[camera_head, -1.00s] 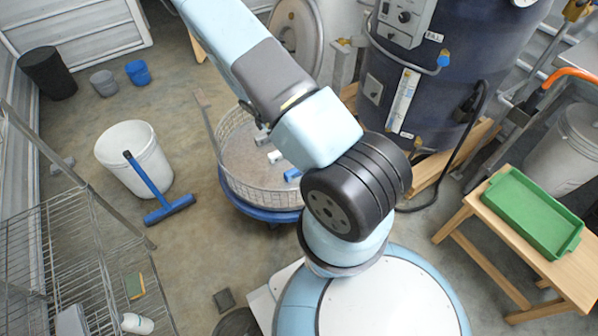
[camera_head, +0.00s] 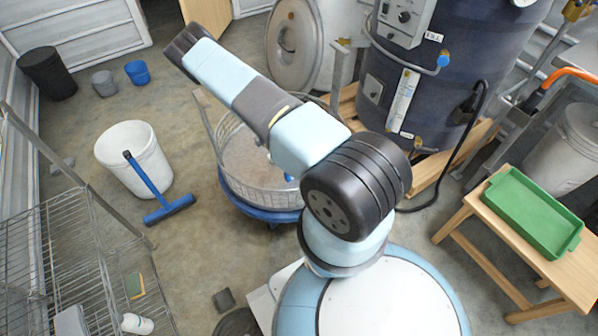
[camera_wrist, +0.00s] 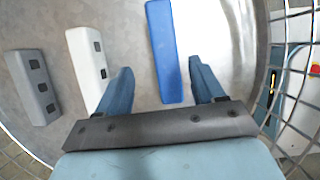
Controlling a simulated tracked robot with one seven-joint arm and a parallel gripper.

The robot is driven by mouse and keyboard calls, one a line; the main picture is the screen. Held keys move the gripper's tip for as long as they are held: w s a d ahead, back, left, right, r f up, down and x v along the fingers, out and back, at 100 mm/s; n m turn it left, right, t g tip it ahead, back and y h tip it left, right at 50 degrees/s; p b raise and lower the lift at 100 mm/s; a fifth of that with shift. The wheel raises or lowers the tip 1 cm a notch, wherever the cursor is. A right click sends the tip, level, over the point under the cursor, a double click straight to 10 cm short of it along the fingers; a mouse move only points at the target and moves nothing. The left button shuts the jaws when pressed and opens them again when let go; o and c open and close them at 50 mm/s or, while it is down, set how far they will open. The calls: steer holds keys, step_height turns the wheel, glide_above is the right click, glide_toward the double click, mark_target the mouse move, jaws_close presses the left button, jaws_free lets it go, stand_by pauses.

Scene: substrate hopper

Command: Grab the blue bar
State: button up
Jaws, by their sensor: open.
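The blue bar (camera_wrist: 163,45) lies flat on the grey floor of the round wire-walled basket (camera_head: 270,198). In the wrist view it runs from the top edge down between the fingers of my open gripper (camera_wrist: 160,68). Its near end reaches between the fingers, closer to the right one; I cannot tell the remaining height or any contact. In the head view only a small bit of blue (camera_head: 289,177) shows beside my arm, and my gripper is hidden there. A white bar (camera_wrist: 86,55) and a grey bar (camera_wrist: 33,85) lie to the left, each with dark square recesses.
The basket's wire wall (camera_wrist: 292,70) curves close by on the right of the wrist view. A dark blue tank (camera_head: 440,70) stands behind the basket. A white bucket (camera_head: 135,155) with a blue-headed tool (camera_head: 170,210) stands left. A green tray (camera_head: 532,215) is on a bench at right.

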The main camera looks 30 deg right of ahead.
steer(key=shift+s+x, duration=0.2)
steer(key=shift+x, duration=1.55)
steer(key=shift+s+x, duration=0.2)
steer(key=shift+x, duration=1.6)
steer(key=shift+a, duration=0.15)
steer(key=c, duration=1.1)
